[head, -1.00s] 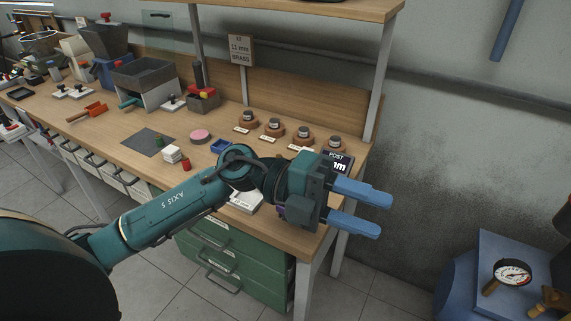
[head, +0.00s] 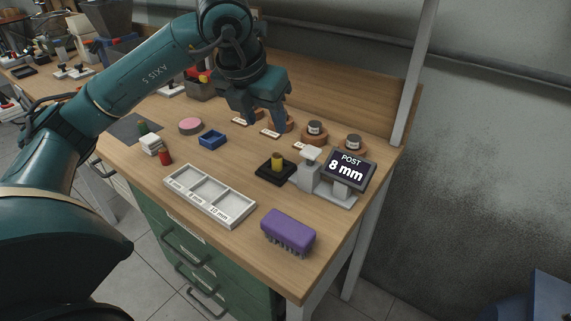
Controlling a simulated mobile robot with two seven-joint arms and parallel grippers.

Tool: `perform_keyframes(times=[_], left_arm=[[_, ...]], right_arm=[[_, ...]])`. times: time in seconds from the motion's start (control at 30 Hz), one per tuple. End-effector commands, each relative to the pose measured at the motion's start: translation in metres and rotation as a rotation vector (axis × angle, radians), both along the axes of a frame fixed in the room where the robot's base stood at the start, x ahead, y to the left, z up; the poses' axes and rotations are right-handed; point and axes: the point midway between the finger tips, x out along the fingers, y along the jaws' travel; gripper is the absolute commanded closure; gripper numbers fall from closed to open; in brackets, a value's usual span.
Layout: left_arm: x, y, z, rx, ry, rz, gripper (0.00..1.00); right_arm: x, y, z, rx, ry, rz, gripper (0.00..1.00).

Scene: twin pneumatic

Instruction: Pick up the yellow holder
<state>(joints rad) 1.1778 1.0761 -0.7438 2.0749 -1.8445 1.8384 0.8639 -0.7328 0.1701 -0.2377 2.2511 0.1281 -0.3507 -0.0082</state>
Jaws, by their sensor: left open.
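A small yellow cylinder (head: 277,160), which I take for the yellow holder, stands upright on a square black base (head: 274,174) on the workbench, left of the display that reads "POST 8 mm". My left gripper (head: 259,106) is above the bench, higher in the picture than the yellow piece and apart from it. My right gripper is not in view.
The display (head: 346,168) stands right of the yellow piece. In front are a grey three-compartment tray (head: 229,219) and a purple brush-like block (head: 288,231). A blue tray (head: 212,140) and a pink disc (head: 190,126) lie to the left. Several brown round stands line the back.

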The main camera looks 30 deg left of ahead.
Motion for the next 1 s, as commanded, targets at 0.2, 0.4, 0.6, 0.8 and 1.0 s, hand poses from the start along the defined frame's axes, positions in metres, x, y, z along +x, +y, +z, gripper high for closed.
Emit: perform_keyframes(times=[0.2,0.4,0.6,0.8,1.0], left_arm=[[0.015,0.001,-0.038,-0.001,0.006,0.0,0.53],[0.026,0.002,-0.063,-0.002,0.003,-0.001,0.53],[0.031,0.003,-0.076,-0.001,0.004,-0.003,0.53],[0.042,0.006,-0.104,-0.003,0.004,-0.002,0.53],[0.047,0.006,-0.116,-0.002,0.002,-0.003,0.53]], right_arm=[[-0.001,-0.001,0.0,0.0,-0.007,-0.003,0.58],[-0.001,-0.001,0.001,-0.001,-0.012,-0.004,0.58],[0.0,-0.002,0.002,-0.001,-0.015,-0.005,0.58],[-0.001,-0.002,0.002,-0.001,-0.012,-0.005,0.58],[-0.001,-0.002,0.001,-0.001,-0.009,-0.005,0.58]])
